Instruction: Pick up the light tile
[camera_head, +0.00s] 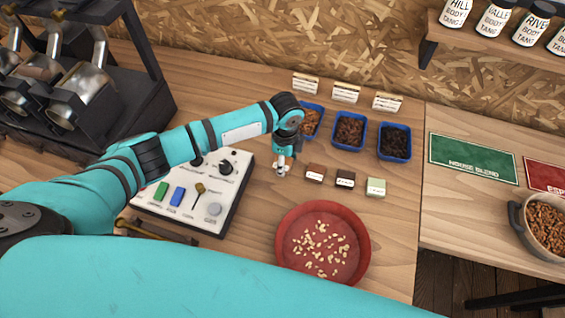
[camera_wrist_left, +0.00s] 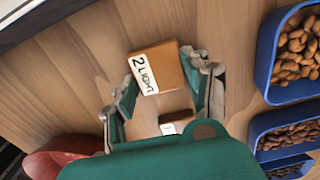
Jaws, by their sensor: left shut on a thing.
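The light tile (camera_wrist_left: 164,68) is an orange-brown block with a white label reading "2 LIGHT", seen in the left wrist view. My left gripper (camera_wrist_left: 165,92) is shut on it, one finger on each side. In the head view the left gripper (camera_head: 282,170) is over the table, left of the row of tiles; the light tile cannot be made out there. I cannot tell whether it is clear of the tabletop. A red-brown tile (camera_head: 315,172), a dark tile (camera_head: 345,178) and a pale green tile (camera_head: 376,186) stand to the right. My right gripper is not in view.
Blue trays of beans (camera_head: 349,131) stand behind the tiles, with small cards (camera_head: 346,92) behind them. A red bowl (camera_head: 284,264) with pale beans is in front. A control panel (camera_head: 222,210) is left of the gripper.

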